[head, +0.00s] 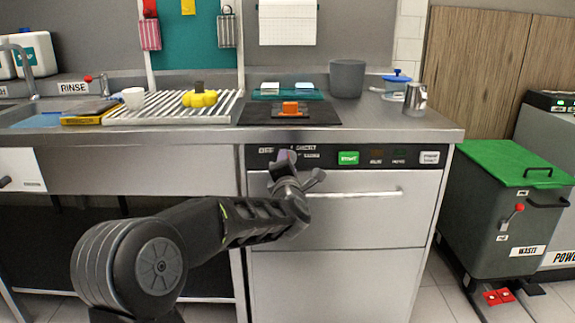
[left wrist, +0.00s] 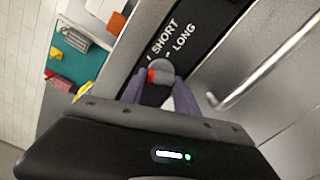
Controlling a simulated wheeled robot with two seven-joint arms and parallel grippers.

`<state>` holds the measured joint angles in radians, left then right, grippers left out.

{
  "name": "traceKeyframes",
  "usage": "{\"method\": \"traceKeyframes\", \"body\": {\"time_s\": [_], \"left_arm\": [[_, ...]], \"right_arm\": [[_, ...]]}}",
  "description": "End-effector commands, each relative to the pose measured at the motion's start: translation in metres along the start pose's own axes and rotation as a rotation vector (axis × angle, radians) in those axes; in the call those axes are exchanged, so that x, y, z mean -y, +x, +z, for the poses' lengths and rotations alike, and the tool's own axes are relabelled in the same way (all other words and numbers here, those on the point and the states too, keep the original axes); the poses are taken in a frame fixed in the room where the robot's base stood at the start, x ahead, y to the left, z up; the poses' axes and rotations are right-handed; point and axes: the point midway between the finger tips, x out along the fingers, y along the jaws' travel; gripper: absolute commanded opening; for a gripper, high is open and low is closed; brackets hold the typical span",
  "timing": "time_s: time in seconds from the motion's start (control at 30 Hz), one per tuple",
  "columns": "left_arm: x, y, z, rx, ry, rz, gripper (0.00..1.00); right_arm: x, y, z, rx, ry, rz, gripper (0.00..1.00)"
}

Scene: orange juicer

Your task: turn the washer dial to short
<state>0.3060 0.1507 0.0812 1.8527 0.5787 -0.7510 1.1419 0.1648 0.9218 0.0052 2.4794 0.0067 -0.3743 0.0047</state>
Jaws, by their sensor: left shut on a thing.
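The washer dial (left wrist: 164,69) is a small grey knob with a red mark, on the black control strip of the steel washer (head: 330,215). The words SHORT and LONG are printed beside it in the left wrist view. My left gripper (head: 287,162) is at the left part of the strip, and its fingers (left wrist: 160,88) are shut on the dial, one on each side. In the head view the gripper hides most of the dial. The exact dial setting is hard to tell. My right gripper is not in view.
A green START button (head: 348,158) and other labelled buttons sit to the right on the strip. The washer's bar handle (head: 355,194) runs just below. The steel counter (head: 400,133) overhangs above. A green-lidded waste bin (head: 515,165) stands on the right.

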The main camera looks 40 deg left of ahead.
Motion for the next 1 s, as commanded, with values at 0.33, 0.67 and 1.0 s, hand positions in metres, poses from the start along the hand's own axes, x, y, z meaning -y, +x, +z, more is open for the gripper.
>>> {"method": "traceKeyframes", "body": {"time_s": [0.33, 0.67, 1.0], "left_arm": [[-0.002, 0.000, 0.002, 0.002, 0.328, -0.003, 0.00], [-0.002, 0.000, 0.002, 0.002, 0.569, -0.003, 0.00], [-0.002, 0.000, 0.002, 0.002, 0.659, -0.003, 0.00]], "right_arm": [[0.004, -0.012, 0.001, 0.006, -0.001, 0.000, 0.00], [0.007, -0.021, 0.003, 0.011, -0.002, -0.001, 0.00], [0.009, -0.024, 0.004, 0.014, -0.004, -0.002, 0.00]]}}
